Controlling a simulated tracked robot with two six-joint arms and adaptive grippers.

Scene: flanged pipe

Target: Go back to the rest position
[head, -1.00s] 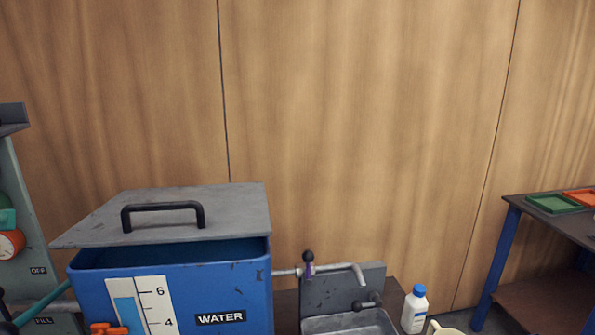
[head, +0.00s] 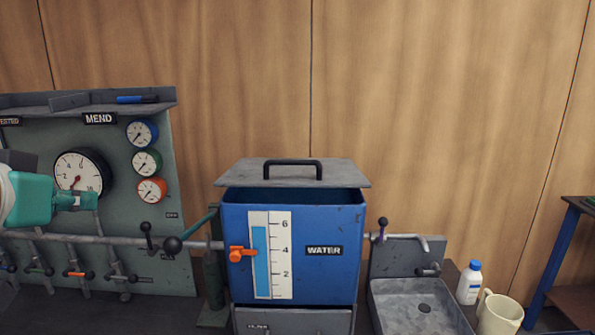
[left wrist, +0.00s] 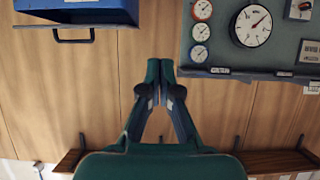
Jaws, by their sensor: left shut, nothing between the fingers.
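My left gripper (head: 82,201) is teal and comes in at the left edge of the head view, in front of the gauge panel (head: 185,240). In the left wrist view the left gripper (left wrist: 160,68) has its two dark fingertips together with nothing between them. That view is upside down, with bare wooden wall behind the fingers. My right gripper is in neither view.
A blue water tank (head: 300,215) with a tilted grey lid (head: 240,174) stands mid-view. A sink (head: 385,300), white bottle (head: 469,285) and cream mug (head: 500,312) are at right. Pipes and valves run along the panel's lower part.

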